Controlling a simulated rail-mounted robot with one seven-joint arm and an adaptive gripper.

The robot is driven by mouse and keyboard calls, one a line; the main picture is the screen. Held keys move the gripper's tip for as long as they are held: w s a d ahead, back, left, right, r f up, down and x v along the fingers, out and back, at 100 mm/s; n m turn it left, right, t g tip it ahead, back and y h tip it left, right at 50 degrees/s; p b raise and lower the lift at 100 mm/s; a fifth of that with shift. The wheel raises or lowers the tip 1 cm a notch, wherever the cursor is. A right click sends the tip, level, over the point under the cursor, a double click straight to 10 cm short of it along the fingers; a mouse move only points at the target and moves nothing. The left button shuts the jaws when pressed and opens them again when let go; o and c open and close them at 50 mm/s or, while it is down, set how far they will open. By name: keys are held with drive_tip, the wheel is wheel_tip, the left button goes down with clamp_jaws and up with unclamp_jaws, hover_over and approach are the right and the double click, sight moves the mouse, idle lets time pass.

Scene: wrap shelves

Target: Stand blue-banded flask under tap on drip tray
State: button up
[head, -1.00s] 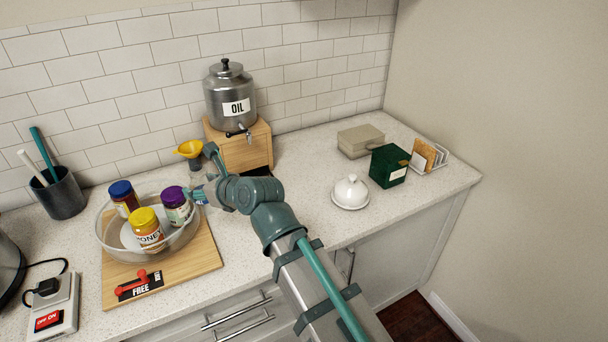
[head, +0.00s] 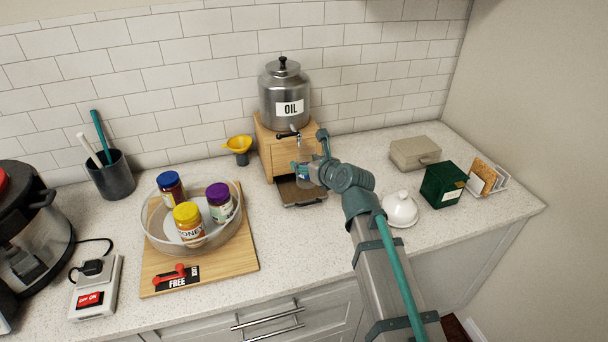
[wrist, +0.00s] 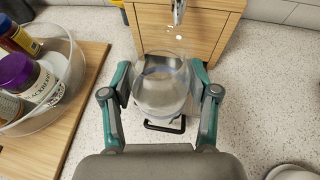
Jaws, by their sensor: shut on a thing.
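My gripper (wrist: 160,100) is shut on a clear glass flask (wrist: 161,90) with a faint blue band near its rim. In the head view the flask (head: 303,173) is partly hidden by my gripper (head: 312,168). The flask is in front of the oil dispenser (head: 285,97), over or near the dark drip tray (head: 301,189). I cannot tell how high it is above the tray. The tap (head: 297,140) sticks out of the dispenser; in the wrist view the tap (wrist: 178,10) is just beyond the flask and slightly right.
A glass bowl (head: 155,236) with several jars stands on a board (head: 246,250) to the left. A yellow funnel (head: 238,144) sits left of the dispenser's wooden stand (head: 272,140). A white lidded dish (head: 400,210) and green box (head: 443,185) stand to the right.

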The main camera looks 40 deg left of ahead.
drive_tip(key=shift+w+a+f+p, duration=0.35)
drive_tip(key=shift+w+a+f, duration=0.3)
drive_tip(key=shift+f, duration=0.9)
drive_tip(key=shift+w+a+f+p, duration=0.3)
drive_tip(key=shift+w+a+f, duration=0.4)
drive_tip(key=shift+f, duration=0.85)
drive_tip(key=shift+w+a+f+p, duration=0.45)
drive_tip(key=shift+a+f, duration=0.35)
drive_tip(key=shift+f, duration=0.75)
drive_tip(key=shift+f, duration=0.2)
drive_tip(key=o, duration=1.2)
drive_tip(key=shift+r, duration=0.1)
drive_tip(key=shift+r, duration=0.2)
drive_tip(key=b+v, duration=0.2)
drive_tip(key=v, duration=1)
